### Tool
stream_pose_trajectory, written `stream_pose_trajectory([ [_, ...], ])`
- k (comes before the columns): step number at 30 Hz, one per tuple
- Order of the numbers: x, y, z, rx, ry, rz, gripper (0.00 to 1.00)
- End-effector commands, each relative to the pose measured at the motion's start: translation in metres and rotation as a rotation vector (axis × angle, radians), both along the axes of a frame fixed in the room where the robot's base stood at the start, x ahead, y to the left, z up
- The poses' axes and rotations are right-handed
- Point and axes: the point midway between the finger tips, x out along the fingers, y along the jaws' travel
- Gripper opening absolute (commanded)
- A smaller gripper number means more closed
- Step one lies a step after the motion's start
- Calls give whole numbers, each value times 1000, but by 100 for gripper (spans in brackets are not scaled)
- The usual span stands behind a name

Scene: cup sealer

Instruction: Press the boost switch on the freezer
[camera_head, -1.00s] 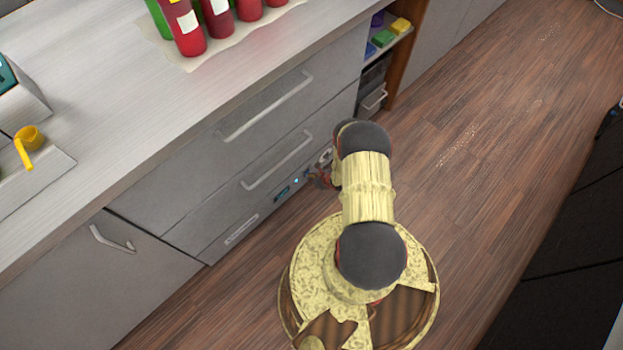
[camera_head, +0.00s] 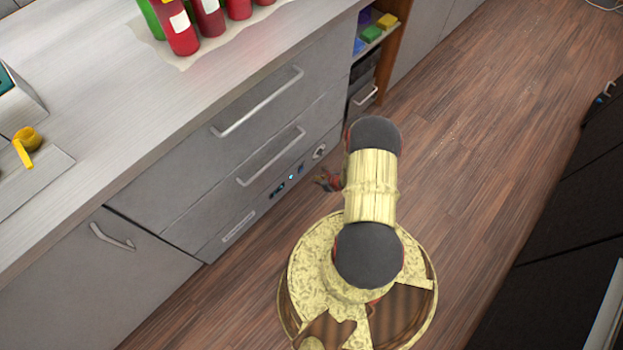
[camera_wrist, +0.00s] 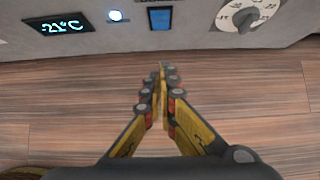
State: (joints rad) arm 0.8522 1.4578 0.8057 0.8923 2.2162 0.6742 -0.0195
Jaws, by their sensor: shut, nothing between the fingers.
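The freezer (camera_head: 225,232) is a grey drawer unit under the counter, with a control strip low on its front. In the wrist view the strip shows a display (camera_wrist: 62,26) reading -21°C, a small lit round button or lamp (camera_wrist: 115,15), a dark blue rectangular switch (camera_wrist: 160,18) and a white numbered dial (camera_wrist: 246,12). None is labelled boost in view. My gripper (camera_wrist: 161,70) is shut and empty, its tips below the blue switch in the picture and apart from the panel. In the head view my gripper (camera_head: 326,180) is partly hidden by my arm.
Drawer handles (camera_head: 257,101) stick out above the control strip. Red bottles (camera_head: 178,25) stand on the counter (camera_head: 120,110), with a yellow scoop (camera_head: 25,145) at left. The wooden floor (camera_head: 480,150) is clear to the right. Dark cabinets (camera_head: 560,240) stand at far right.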

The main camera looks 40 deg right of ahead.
Motion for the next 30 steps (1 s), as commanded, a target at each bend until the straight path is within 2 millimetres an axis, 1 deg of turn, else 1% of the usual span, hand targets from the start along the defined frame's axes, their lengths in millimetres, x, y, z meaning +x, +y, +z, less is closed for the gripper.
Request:
stream_pose_trajectory([
  [1, -10, 0, 9, 4, 3, -4, 0],
  [3, -20, -1, 16, 3, 3, -3, 0],
  [9, -37, -2, 28, 3, 3, -1, 0],
  [14, -41, -1, 30, 3, 2, 0, 0],
  [30, -41, -1, 30, 3, 2, 0, 0],
])
